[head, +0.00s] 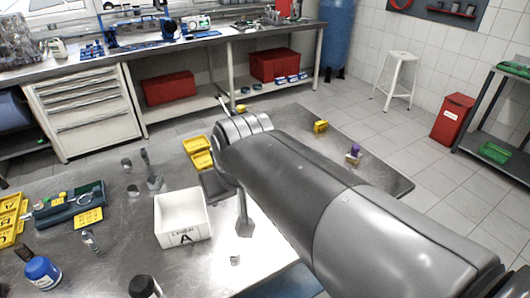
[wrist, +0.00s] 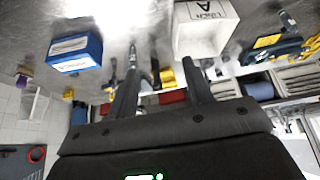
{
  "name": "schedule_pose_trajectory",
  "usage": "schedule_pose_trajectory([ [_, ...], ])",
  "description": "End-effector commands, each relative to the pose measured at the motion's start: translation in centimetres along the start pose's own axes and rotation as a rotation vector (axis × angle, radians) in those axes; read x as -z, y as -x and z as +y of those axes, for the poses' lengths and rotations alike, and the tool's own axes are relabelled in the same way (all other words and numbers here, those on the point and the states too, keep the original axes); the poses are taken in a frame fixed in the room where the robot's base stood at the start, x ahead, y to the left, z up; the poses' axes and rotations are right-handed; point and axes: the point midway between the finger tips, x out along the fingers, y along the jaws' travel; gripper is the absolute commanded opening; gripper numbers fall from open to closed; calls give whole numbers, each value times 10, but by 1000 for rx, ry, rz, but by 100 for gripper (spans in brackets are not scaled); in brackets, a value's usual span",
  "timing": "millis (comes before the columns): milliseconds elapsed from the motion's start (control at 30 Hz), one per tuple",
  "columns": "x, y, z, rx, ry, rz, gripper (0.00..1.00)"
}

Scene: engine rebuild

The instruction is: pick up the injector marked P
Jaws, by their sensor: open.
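No letter P is readable in either view, so I cannot tell which part is the injector marked P. A slim grey metal part (head: 153,180) that looks like an injector stands upright on the metal table in the head view. Another slim part (head: 90,240) is at the left. In the wrist view a slim grey part (wrist: 132,55) shows near the tip of one finger, apparently beyond it. My gripper (wrist: 155,80) is open, with nothing seen held between its two dark fingers. In the head view my arm hides most of the gripper.
A white box marked A (head: 182,218) stands beside my arm. A blue box with white labels (wrist: 75,52) shows in the wrist view.

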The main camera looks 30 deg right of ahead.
Motion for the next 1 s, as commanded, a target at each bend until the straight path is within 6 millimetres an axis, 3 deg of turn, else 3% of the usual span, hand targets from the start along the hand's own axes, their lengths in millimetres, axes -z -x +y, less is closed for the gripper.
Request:
schedule_pose_trajectory([
  [200,66,-29,34,-33,-52,-29,47],
  [500,140,-89,100,-66,-124,-57,47],
  [700,174,-140,158,-85,-174,-74,47],
  [900,190,-183,207,-96,-216,-83,47],
  [1000,193,-196,221,-99,-227,-85,47],
])
